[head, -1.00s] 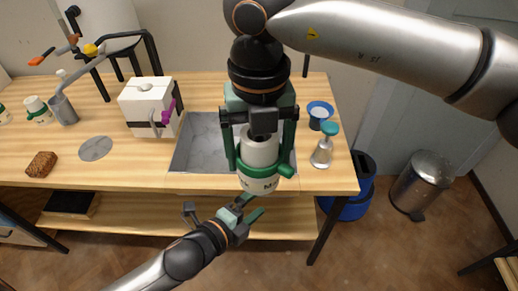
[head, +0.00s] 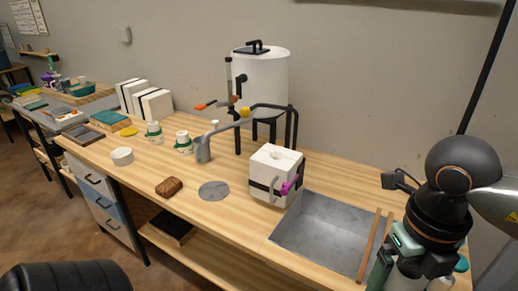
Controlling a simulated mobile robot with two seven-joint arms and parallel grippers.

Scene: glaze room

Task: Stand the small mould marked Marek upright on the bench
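My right gripper (head: 412,284) is at the lower right, beside the sink, with its fingers running off the bottom edge. A small patch of a white mould (head: 440,285) shows between them at the very edge; its marking is out of view. My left gripper is not in view.
A metal sink (head: 325,230) has wooden strips across its right side. The front bench near the disc is clear.

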